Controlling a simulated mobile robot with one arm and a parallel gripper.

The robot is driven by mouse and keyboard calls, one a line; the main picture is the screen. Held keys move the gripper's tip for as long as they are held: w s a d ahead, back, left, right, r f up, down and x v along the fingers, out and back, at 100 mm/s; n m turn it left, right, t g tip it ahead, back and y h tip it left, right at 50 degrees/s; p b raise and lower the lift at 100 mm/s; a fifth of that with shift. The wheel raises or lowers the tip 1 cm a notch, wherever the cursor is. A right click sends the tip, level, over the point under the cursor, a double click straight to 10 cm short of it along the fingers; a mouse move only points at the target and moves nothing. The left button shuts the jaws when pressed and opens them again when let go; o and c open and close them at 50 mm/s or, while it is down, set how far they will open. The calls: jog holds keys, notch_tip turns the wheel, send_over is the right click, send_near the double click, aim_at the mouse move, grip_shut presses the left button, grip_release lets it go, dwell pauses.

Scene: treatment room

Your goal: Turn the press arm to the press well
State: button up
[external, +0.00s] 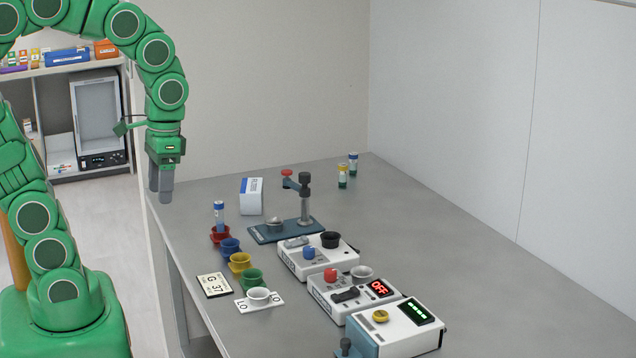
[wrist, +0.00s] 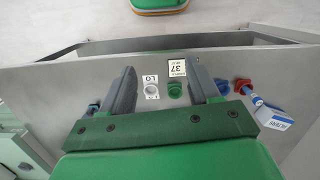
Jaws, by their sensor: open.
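The press has a blue-grey base (external: 262,233) on the table, with a dark upright post (external: 305,205) at its right end. The press arm (external: 296,183) sticks out from the top of the post toward the left and back, with a red knob (external: 287,173) at its end. The press well (external: 274,225), a small metallic cup, sits on the base to the left of the post. The knob is not over the well. My gripper (external: 160,190) is open, empty and pointing down, at the table's left edge, well left of the press. In the wrist view its fingers (wrist: 161,66) are apart; I cannot make out the press there.
A white box (external: 251,196) stands behind the press. A blue-capped vial (external: 219,215) stands at the red cup (external: 220,236). Blue, yellow, green and white cups run toward the front. White devices (external: 316,258) stand in front of the press. Two vials (external: 342,176) stand behind; the right table side is clear.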

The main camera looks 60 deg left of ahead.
jog(key=w+a+r+n, duration=0.1)
jog(key=w+a, duration=0.1)
jog(key=w, duration=0.5)
jog(key=w+a+r+n, duration=0.1)
jog(key=w+a, duration=0.1)
jog(key=w, duration=0.4)
jog(key=n+t, duration=0.2)
jog(key=n, duration=0.6)
send_over(304, 173)
jog(key=f, duration=0.7)
jog(key=shift+s+d+f, duration=0.1)
jog(key=shift+d+f, duration=0.05)
jog(key=shift+d, duration=0.2)
jog(key=shift+a+f, duration=0.2)
jog(key=shift+f, duration=3.9)
grip_shut()
